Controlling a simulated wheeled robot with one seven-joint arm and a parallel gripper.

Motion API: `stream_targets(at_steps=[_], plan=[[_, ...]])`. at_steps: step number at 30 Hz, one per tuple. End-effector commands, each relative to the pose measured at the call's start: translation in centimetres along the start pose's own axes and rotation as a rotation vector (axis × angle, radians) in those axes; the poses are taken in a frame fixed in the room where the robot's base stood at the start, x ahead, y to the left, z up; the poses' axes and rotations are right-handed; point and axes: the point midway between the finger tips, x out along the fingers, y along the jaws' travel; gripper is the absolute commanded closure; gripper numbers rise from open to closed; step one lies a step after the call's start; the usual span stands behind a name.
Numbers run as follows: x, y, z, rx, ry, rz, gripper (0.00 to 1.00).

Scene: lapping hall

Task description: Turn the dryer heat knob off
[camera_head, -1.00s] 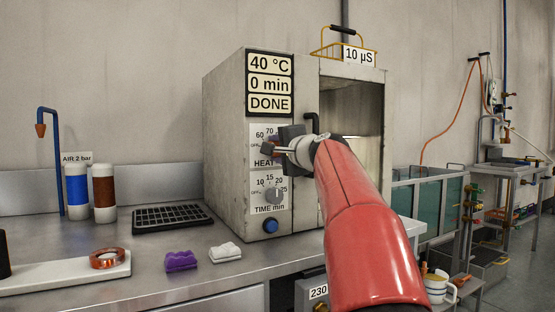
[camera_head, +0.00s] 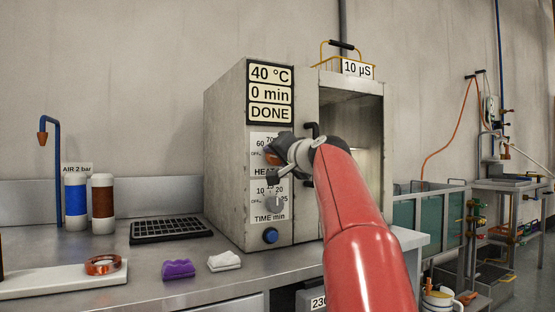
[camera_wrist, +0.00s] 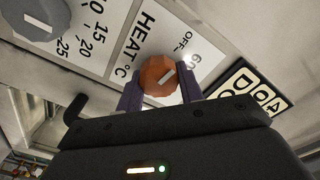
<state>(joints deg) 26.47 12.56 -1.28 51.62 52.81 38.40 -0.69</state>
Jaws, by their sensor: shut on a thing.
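The dryer (camera_head: 226,150) is a grey box on the bench, with a display reading 40 °C, 0 min and DONE. Its heat knob (camera_wrist: 159,76) is orange-brown with a pale pointer mark. In the wrist view the knob sits between the two fingers of my gripper (camera_wrist: 160,88), which is shut on it. The pointer slants towards the upper right of that view, near the OFF and 60 marks; I cannot tell its exact setting. In the head view my gripper (camera_head: 273,158) covers most of the heat dial. The grey time knob (camera_head: 274,203) is just below.
A blue button (camera_head: 270,236) is under the time dial. The dryer's window door and dark handle (camera_head: 312,130) are close beside my wrist. A black rack (camera_head: 170,230), purple cloth-like piece (camera_head: 178,269) and white piece (camera_head: 224,261) lie on the bench.

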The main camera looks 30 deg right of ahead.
Motion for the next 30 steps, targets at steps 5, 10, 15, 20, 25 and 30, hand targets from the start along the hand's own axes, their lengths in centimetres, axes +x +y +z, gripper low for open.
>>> stream_targets(at_steps=[5, 10, 15, 20, 25, 30], plan=[[0.09, 0.19, 0.21, -0.014, -0.006, 0.003, 0.86], [0.09, 0.19, 0.20, -0.015, -0.006, 0.003, 0.86], [0.09, 0.19, 0.19, -0.015, -0.006, 0.003, 0.59], [0.06, 0.13, 0.13, -0.014, -0.004, 0.002, 0.41], [0.03, 0.07, 0.08, -0.013, -0.002, 0.001, 0.41], [-0.65, 0.08, 0.05, -0.013, 0.000, 0.001, 0.41]])
